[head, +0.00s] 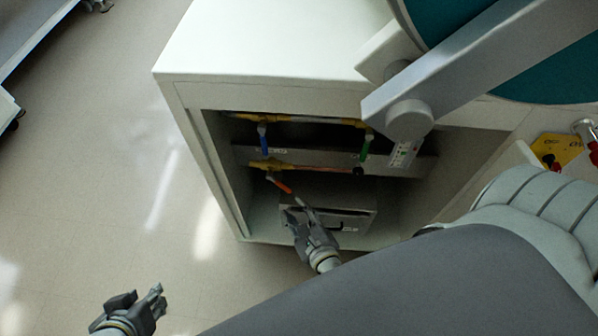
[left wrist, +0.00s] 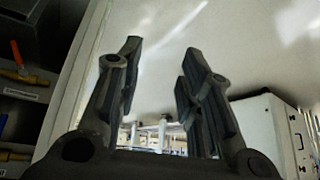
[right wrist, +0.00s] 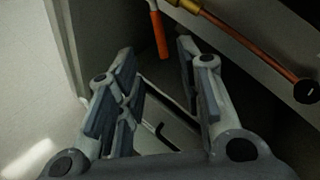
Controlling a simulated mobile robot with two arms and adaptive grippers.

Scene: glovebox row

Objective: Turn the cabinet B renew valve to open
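The open lower bay of a white cabinet (head: 262,45) holds brass valves with coloured lever handles. An orange lever (head: 283,187) sits on the lower pipe (head: 312,169) and sticks out at an angle from it. A blue lever (head: 263,140) and a green lever (head: 364,146) hang from the upper pipe. The labels are too small to read, so I cannot tell which is the renew valve. My right gripper (head: 299,212) is open and empty, just below the orange lever. In the right wrist view the orange lever (right wrist: 159,33) shows beyond the fingertips. My left gripper (head: 140,296) is open and empty, over the floor.
A grey box with a handle (head: 352,222) stands low in the bay, close to my right gripper. The bay's left side wall (head: 218,175) bounds the opening. A yellow plate with red parts (head: 556,150) is at the right. The floor (head: 100,180) at left is clear.

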